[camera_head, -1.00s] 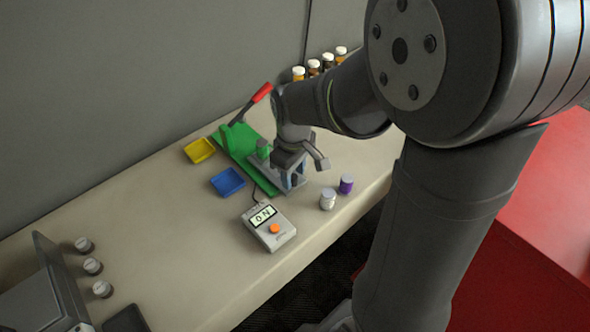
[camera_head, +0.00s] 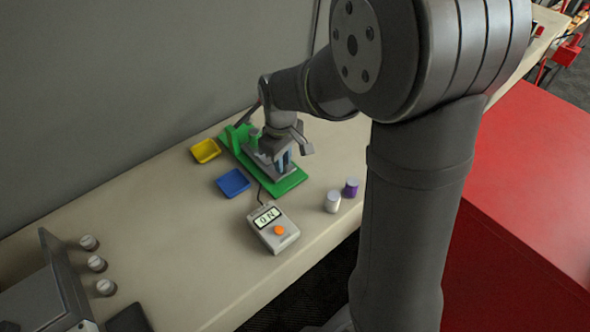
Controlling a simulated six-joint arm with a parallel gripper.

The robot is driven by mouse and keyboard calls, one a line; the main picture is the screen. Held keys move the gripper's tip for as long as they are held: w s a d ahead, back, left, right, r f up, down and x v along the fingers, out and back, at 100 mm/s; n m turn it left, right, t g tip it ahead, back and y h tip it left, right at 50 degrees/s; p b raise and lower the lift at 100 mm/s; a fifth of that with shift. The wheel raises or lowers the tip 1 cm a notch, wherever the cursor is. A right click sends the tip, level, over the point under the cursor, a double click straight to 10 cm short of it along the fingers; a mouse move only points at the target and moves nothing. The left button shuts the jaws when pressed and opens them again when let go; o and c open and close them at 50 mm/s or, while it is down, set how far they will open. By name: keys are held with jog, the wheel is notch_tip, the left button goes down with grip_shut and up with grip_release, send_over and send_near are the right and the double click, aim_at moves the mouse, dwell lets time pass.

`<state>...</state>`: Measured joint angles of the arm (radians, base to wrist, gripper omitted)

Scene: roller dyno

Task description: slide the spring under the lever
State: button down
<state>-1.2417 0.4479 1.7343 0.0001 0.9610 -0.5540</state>
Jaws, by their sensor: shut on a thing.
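The green tester (camera_head: 290,185) lies on the bench with its long base running from back left to front right. Its dark lever (camera_head: 244,115) shows only in part; its red handle is hidden behind my arm. My gripper (camera_head: 280,160) is low over the middle of the base, pointing down and shut. A small blue piece (camera_head: 287,161) shows at its fingers; it looks like the spring, but its outline is too small to make out. Whether it touches the base or sits under the lever cannot be told.
A yellow tray (camera_head: 206,150) and a blue tray (camera_head: 233,183) lie left of the tester. A meter (camera_head: 273,229) stands in front, with white (camera_head: 333,202) and purple (camera_head: 350,188) cylinders to its right. A grey box (camera_head: 40,295) is at front left. Bench between is clear.

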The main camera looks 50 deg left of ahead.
jog(key=shift+a, duration=1.45)
jog(key=c, duration=1.3)
grip_release()
notch_tip(320, 180, up, 18)
jog(key=shift+f, duration=0.25)
jog(key=shift+f, duration=0.1)
